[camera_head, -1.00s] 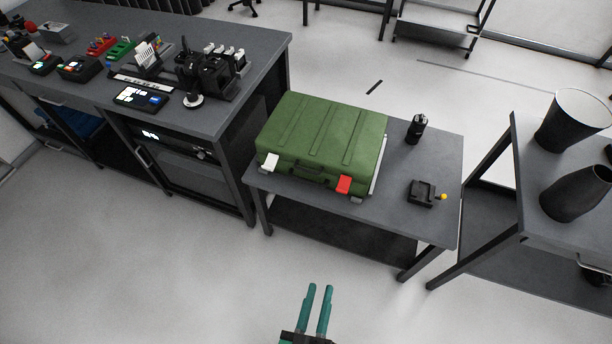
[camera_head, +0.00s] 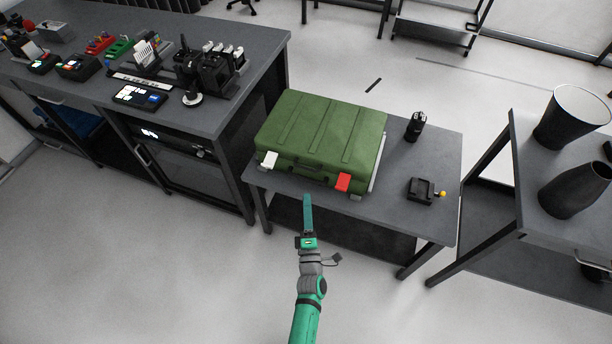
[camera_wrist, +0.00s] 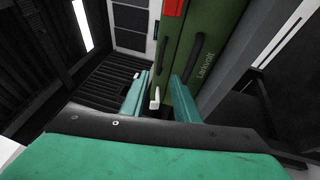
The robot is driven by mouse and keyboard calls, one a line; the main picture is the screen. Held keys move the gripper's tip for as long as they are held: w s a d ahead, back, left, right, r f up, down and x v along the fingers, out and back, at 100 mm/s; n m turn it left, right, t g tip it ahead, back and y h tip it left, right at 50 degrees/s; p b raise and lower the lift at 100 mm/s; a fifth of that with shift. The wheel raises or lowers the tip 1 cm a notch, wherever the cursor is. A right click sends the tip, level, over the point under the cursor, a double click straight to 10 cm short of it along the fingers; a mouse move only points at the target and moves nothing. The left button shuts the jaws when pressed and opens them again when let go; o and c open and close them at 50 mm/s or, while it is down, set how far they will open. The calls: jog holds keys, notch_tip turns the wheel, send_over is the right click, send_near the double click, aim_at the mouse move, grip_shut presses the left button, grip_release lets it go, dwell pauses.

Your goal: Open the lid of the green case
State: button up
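The green case (camera_head: 325,132) lies flat on the low grey table (camera_head: 410,222), with its lid closed. Its front has a white latch (camera_head: 269,160), a red latch (camera_head: 343,182) and a dark handle between them. My gripper (camera_head: 307,198) is in front of the case, below the handle in the head view. In the wrist view, my gripper (camera_wrist: 161,85) has its two teal fingers apart, with the white latch (camera_wrist: 155,99) showing between them. The case front (camera_wrist: 180,50) runs up from there to the red latch (camera_wrist: 173,8). Nothing is held. Contact cannot be told.
A black cylindrical device (camera_head: 415,126) and a small black box with a yellow knob (camera_head: 422,191) stand right of the case. A cluttered workbench (camera_head: 245,70) is at left. Another table with dark vases (camera_head: 577,188) is at right. The floor in front is clear.

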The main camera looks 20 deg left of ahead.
jog(key=x, duration=1)
jog(key=shift+w, duration=0.2)
grip_shut()
